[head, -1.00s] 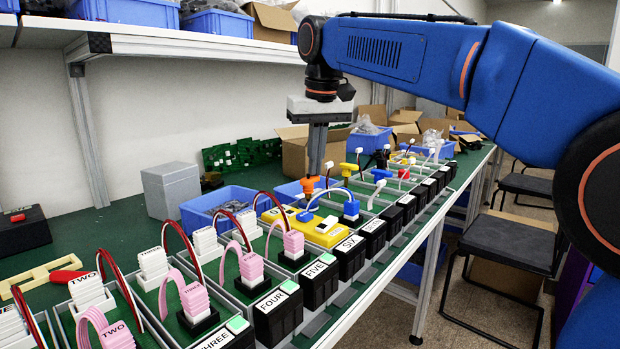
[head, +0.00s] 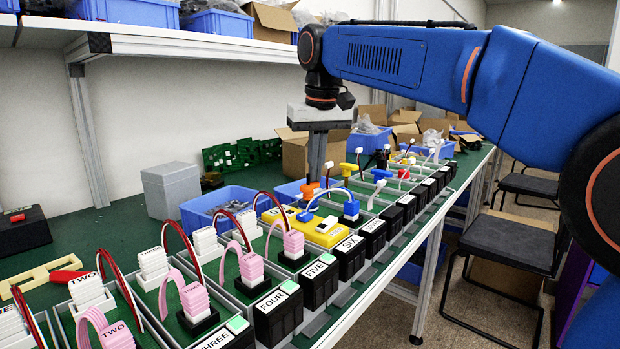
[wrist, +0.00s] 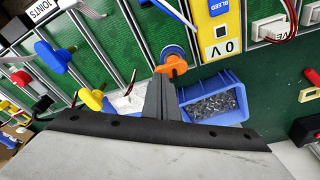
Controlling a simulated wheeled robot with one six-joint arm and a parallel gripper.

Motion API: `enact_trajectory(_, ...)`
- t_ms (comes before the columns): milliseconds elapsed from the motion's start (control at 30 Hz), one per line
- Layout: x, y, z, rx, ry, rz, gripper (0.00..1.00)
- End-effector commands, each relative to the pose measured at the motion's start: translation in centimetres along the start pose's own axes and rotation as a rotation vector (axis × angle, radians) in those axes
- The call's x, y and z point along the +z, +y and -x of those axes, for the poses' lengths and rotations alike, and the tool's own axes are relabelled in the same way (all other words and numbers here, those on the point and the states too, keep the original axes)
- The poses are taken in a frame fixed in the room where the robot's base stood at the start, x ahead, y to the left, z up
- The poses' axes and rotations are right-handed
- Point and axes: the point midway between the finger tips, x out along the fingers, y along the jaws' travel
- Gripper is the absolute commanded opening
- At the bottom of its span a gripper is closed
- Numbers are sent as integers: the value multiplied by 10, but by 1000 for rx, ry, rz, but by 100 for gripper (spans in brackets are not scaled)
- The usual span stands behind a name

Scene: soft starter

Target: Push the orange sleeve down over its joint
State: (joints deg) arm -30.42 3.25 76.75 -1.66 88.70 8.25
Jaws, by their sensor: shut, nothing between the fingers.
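The orange sleeve (head: 308,190) stands behind the yellow block, by the blue bins in the head view. In the wrist view the orange sleeve (wrist: 173,66) shows just beyond my fingertips, beside a round blue part. My gripper (head: 315,178) points straight down with its fingers shut and nothing between them. In the wrist view my gripper (wrist: 160,78) overlaps the sleeve's near edge. The joint under the sleeve is hidden, and I cannot tell how far down the sleeve sits.
A yellow block (head: 320,229) with blue plugs and a white cable lies in front. Other coloured sleeves, yellow (wrist: 92,99) and blue (wrist: 52,56), stand nearby. A blue bin of small parts (wrist: 212,100) is close to the fingers. Black numbered boxes (head: 320,282) line the table edge.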

Motion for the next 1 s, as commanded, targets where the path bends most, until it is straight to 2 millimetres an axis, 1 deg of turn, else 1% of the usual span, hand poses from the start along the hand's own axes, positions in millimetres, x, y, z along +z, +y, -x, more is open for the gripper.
enact_trajectory(167, -2, 0, 8, 0, 2, 0, 0)
enact_trajectory(1000, -13, 0, 61, 0, 2, 0, 0)
